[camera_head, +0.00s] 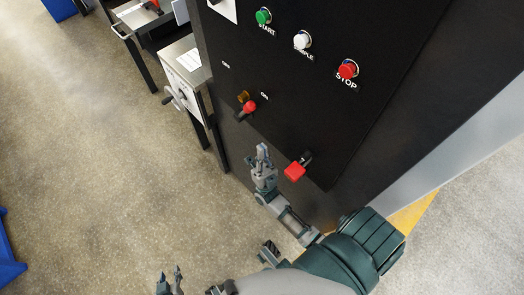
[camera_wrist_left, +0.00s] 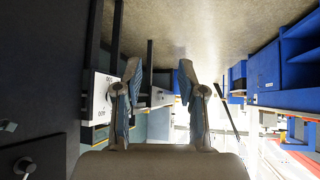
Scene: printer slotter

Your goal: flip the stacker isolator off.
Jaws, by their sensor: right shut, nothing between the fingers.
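A toggle lever with a red ball tip (camera_head: 249,106) sticks out of the black panel (camera_head: 320,110), its tip low, near the label on the right of its pair; the small labels seem to read OFF and ON. A red block handle (camera_head: 295,171) sits lower on the panel. No label naming the stacker isolator is legible. My right gripper (camera_head: 262,153) is shut and empty, just left of the red block handle and below the lever, apart from both in the picture. My left gripper (camera_head: 170,278) is open and empty over the floor; its spread fingers show in the left wrist view (camera_wrist_left: 160,85).
Green (camera_head: 263,16), white (camera_head: 302,40) and red stop (camera_head: 348,69) buttons line the panel's upper part. A metal stand with a white plate and dark crank (camera_head: 178,97) is left of the panel. Blue bins (camera_head: 8,255) stand at far left. Floor between is clear.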

